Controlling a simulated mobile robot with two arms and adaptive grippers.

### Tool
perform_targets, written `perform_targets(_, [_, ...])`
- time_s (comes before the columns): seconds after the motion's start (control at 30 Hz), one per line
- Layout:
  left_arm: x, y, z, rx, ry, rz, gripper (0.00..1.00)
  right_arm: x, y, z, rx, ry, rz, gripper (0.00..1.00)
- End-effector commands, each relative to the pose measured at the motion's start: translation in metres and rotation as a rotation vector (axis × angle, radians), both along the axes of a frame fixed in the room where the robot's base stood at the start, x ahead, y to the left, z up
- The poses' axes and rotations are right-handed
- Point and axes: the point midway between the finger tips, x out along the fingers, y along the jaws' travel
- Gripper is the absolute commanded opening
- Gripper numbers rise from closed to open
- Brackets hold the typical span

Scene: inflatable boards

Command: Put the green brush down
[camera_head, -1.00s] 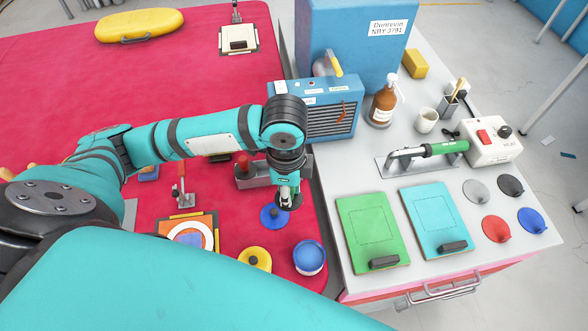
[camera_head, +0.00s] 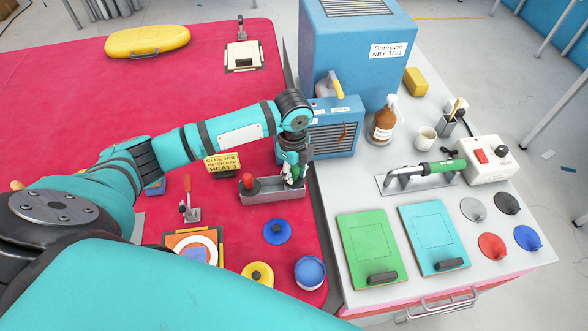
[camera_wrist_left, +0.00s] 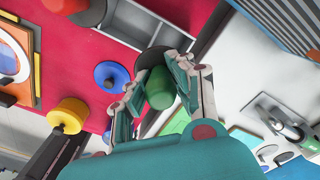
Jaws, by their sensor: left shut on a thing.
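My left gripper (camera_head: 292,178) is shut on the green brush, which shows as a green knob with a dark round part between the fingers. In the left wrist view the green brush (camera_wrist_left: 160,88) sits between the fingertips of my left gripper (camera_wrist_left: 158,80). It is over the right part of a long grey tray (camera_head: 272,197), also seen in the left wrist view (camera_wrist_left: 152,30). I cannot tell whether the brush touches the tray. A red brush (camera_head: 250,185) stands in the tray's left part. My right gripper is not in view.
A yellow sign (camera_head: 222,163) stands behind the tray's left end. A blue heater box (camera_head: 335,130) is close behind its right end. A blue disc (camera_head: 278,231), a yellow lid (camera_head: 257,274) and a blue pot (camera_head: 310,272) lie in front on the red mat.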

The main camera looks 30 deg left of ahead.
Motion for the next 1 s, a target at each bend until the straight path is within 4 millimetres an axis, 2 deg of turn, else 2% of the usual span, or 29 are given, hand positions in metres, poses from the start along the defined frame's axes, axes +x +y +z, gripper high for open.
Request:
perform_targets(0.23, [0.022,0.009,-0.001,0.000,0.000,0.002,0.00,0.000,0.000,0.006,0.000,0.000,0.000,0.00])
perform_targets(0.4, [0.020,0.009,-0.028,0.000,0.004,0.001,0.00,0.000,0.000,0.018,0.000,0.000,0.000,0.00])
perform_targets(0.5, [0.020,0.009,-0.036,-0.001,0.001,0.000,0.00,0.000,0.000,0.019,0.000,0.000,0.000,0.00])
perform_targets(1.0, [0.020,0.009,-0.045,0.000,0.001,0.000,0.00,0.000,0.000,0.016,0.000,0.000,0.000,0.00])
